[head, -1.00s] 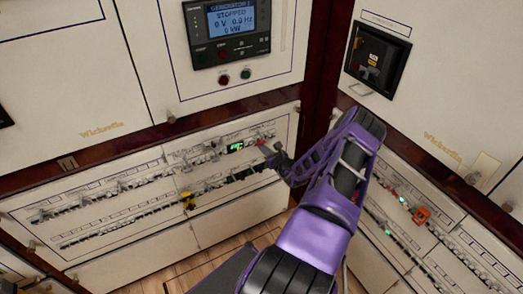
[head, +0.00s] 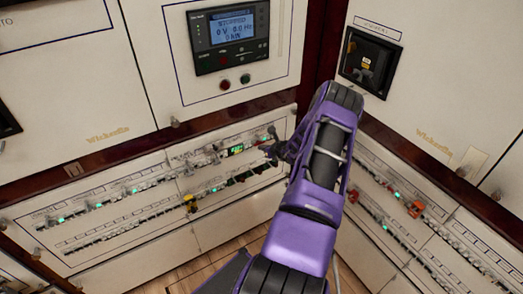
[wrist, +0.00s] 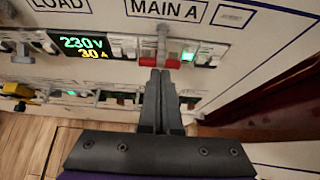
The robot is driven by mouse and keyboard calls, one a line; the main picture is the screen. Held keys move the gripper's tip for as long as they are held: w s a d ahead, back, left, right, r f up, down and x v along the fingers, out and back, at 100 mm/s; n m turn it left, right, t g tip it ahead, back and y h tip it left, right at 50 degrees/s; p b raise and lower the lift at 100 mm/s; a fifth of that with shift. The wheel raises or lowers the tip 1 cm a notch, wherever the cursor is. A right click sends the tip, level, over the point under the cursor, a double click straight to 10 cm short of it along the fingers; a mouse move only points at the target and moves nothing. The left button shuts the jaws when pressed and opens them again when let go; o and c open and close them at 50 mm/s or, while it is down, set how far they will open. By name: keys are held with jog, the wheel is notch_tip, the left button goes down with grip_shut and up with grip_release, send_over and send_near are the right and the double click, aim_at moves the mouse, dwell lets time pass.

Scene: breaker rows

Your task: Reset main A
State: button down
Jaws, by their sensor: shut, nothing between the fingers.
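The "MAIN A" label (wrist: 163,10) is at the top of the wrist view. Under it is the main A breaker, with a grey upright lever (wrist: 161,40) and red parts (wrist: 148,62) at its lower end. A green light (wrist: 188,56) glows just right of it. My gripper (wrist: 160,74) is shut and empty, its fingertips just below the red parts; I cannot tell whether they touch. In the head view my gripper (head: 270,153) is at the right end of the breaker rows, below a small red part (head: 272,131).
Left of main A, a lit display (wrist: 82,47) reads 230 V and 30 A under the load label. A yellow item (head: 190,203) sits on the lower row, and an orange-red one (head: 415,208) on the right panel. The cabinet corner is close on the right.

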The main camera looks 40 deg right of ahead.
jog(key=shift+r, duration=0.25)
jog(key=shift+r+p, duration=0.3)
jog(key=shift+r, duration=0.35)
jog(key=v, duration=1.7)
jog(key=shift+r+p, duration=0.3)
